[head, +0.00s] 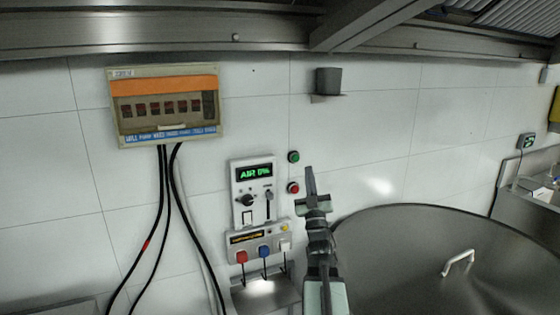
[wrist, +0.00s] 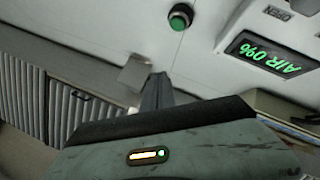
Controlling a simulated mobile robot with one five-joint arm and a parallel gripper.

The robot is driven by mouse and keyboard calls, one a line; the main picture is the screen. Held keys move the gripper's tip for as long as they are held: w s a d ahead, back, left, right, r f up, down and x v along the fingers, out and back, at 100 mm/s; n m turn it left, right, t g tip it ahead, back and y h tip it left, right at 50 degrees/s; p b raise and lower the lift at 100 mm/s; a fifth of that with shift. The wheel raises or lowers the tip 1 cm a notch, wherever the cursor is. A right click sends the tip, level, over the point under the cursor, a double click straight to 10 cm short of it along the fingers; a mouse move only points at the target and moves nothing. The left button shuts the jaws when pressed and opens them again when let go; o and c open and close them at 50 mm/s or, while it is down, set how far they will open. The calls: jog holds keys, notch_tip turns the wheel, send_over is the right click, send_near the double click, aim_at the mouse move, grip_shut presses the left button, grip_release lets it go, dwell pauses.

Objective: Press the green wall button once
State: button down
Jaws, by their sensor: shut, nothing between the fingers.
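The green wall button (head: 294,157) is on the white tiled wall, just right of the control panel with the green "AIR" display. It also shows in the wrist view (wrist: 180,17), near the top, clear of the fingers. My gripper (head: 310,170) is shut and empty, pointing up, to the right of the green button and slightly below it in the head view. The gripper fingers (wrist: 157,85) also show in the wrist view, below the green button in the picture. I see a gap in the picture between fingertips and button; their depth distance cannot be told.
A red button (head: 293,188) sits directly below the green one, close to my gripper. The control panel (head: 253,190) is to the left, with colored plugs beneath. A large steel vessel (head: 420,240) stands at right. A small dark cup-like fixture (head: 328,81) is above on the wall.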

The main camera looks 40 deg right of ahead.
aim_at(295, 158)
jog(key=w+d, duration=0.3)
jog(key=w, duration=0.4)
jog(key=shift+w+d, duration=0.2)
dwell(0.4)
dwell(1.9)
jog(key=shift+w+d, duration=0.15)
jog(key=shift+w, duration=0.25)
jog(key=shift+w+d, duration=0.1)
jog(key=shift+w, duration=0.35)
dwell(0.5)
jog(key=shift+s, duration=0.15)
jog(key=shift+s+a, duration=0.25)
jog(key=shift+s, duration=0.45)
